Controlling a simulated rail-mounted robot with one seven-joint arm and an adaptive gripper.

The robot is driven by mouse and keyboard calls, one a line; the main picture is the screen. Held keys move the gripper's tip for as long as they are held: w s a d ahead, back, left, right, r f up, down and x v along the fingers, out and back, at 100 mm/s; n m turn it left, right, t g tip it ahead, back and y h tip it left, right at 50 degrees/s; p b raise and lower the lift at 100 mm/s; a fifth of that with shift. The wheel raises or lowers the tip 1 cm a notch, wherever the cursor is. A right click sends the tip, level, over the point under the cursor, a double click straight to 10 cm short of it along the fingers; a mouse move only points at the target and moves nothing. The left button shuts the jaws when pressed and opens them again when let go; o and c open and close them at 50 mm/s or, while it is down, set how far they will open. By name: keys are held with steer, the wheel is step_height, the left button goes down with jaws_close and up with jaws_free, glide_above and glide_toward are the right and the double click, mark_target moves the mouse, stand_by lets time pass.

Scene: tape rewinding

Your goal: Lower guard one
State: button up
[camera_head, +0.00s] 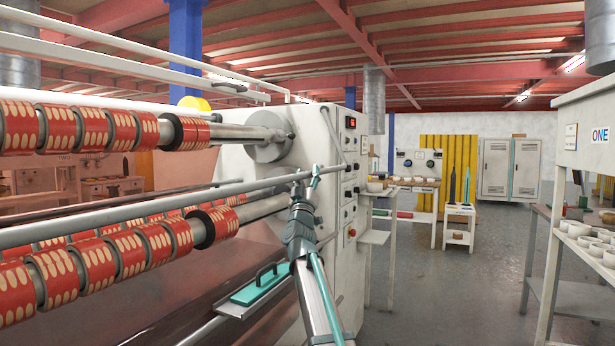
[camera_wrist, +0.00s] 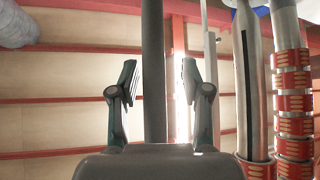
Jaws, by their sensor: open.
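A long grey bar (camera_head: 150,209), which appears to be the guard, runs across the front of the tape machine. It spans from the left edge to the white end cabinet (camera_head: 318,135). My gripper (camera_head: 314,175) is at the bar's right part, close to the cabinet. In the wrist view the bar (camera_wrist: 153,50) passes upright between the two spread fingers of my gripper (camera_wrist: 160,80), with a gap on both sides. The fingers are open and do not touch it. No label on the bar is readable.
Red tape rolls (camera_head: 70,285) sit on rollers behind and below the bar. White rails (camera_head: 120,55) run above. A teal handled plate (camera_head: 260,283) lies beside my arm. A bench marked ONE (camera_head: 580,140) stands right. The floor (camera_head: 440,290) between is clear.

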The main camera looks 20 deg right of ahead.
steer(key=shift+s, duration=0.1)
steer(key=v, duration=1.2)
